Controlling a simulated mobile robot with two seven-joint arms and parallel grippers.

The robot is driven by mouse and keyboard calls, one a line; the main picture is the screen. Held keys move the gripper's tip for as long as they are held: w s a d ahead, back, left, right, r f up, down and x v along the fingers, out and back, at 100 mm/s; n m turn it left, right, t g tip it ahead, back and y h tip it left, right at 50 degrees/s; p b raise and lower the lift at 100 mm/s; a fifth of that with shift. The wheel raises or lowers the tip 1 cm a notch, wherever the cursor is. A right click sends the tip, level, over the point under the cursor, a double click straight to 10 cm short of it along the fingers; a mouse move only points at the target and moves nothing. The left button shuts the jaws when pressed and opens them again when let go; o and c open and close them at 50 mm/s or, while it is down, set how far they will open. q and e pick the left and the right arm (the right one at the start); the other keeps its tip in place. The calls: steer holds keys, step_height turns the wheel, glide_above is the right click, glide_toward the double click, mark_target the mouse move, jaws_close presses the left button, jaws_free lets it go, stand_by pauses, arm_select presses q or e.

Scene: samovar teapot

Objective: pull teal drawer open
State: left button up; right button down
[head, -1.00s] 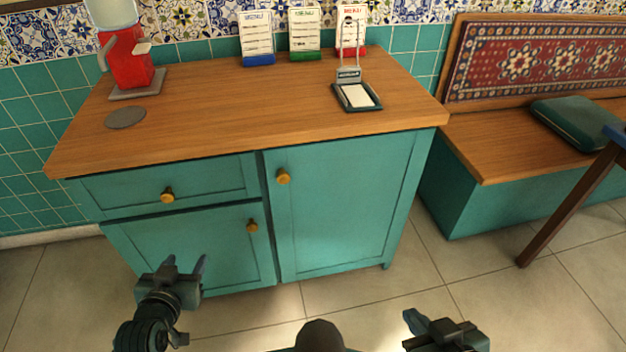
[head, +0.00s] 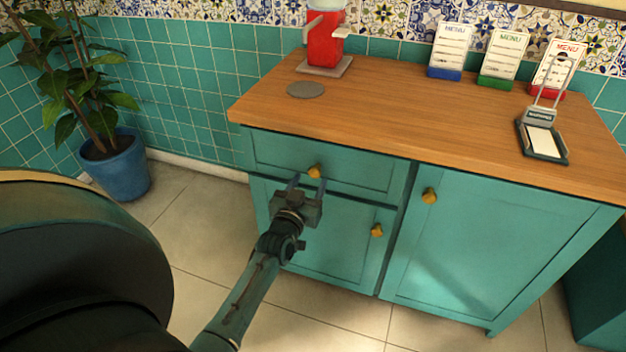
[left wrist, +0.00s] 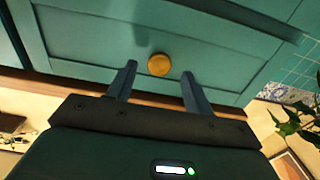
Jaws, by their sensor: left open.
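The teal drawer (head: 362,178) is at the top left of the teal cabinet, under the wooden top, and it looks closed. Its round brass knob (head: 315,171) is near the middle of its front. My left gripper (head: 307,184) is open in front of the drawer, with its fingertips close to the knob. In the left wrist view the knob (left wrist: 159,64) shows between and just beyond the two fingertips; I cannot see any contact. My right gripper is out of view.
Below the drawer is a cabinet door with a knob (head: 377,230); a taller door (head: 490,235) is to its right. The wooden counter (head: 400,110) holds a red dispenser (head: 324,45) and menu stands. A potted plant (head: 117,165) stands at left. Tiled floor in front is clear.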

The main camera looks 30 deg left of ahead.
mark_target(314, 175)
arm_select(q)
steer(key=shift+x, duration=1.7)
jaws_close()
